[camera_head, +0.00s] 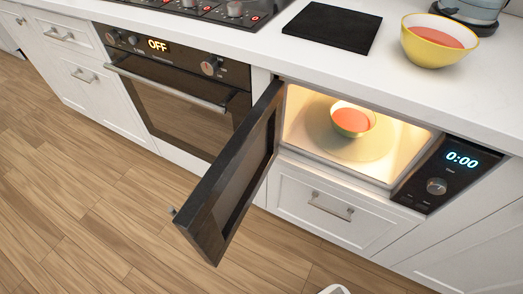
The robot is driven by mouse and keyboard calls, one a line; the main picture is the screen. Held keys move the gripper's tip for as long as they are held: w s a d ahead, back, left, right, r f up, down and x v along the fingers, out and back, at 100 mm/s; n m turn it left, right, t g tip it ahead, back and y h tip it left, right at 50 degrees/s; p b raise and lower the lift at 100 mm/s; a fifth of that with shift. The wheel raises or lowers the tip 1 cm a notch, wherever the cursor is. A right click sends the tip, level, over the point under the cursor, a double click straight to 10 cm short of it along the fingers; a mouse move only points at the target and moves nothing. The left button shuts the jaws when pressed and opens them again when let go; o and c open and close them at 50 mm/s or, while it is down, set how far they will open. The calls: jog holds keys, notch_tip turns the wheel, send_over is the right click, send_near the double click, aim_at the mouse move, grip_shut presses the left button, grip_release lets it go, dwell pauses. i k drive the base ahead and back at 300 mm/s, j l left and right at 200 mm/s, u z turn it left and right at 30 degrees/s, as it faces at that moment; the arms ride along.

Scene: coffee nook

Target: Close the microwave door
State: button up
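The microwave (298,148) is built into the counter front at the right. Its dark door (203,207) stands wide open, hinged on the left side and swung out over the floor. A small light spot, perhaps part of the handle, shows at the door's free edge. The cavity is lit, and a yellow bowl with orange-red contents (352,119) sits inside on the round plate (372,150). The control panel (442,180) at the right reads 0:00. My gripper is not in view.
The oven (165,107), with its door shut and a bar handle, is left of the microwave. A shut drawer (300,200) lies below it. A black mat (332,25) and another yellow bowl (425,52) are on the counter. The wooden floor (95,210) in front is clear.

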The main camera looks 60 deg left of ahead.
aim_at(211, 217)
jog(key=k+j+z, duration=0.2)
jog(key=j+z, duration=0.15)
jog(key=z, duration=0.15)
jog(key=k+j+z, duration=0.25)
jog(key=z, duration=0.25)
jog(key=k+j+z, duration=0.15)
jog(key=k+z, duration=0.15)
jog(key=z, duration=0.2)
jog(key=k+j, duration=0.1)
jog(key=k, duration=0.35)
jog(key=k+j, duration=0.15)
jog(key=k, duration=0.35)
jog(key=k+j+u, duration=0.15)
jog(key=k+u, duration=0.2)
jog(key=k+j+u, duration=0.25)
jog(key=k+u, duration=0.15)
jog(key=k+j+u, duration=0.6)
jog(key=k, duration=0.4)
jog(key=l, duration=0.1)
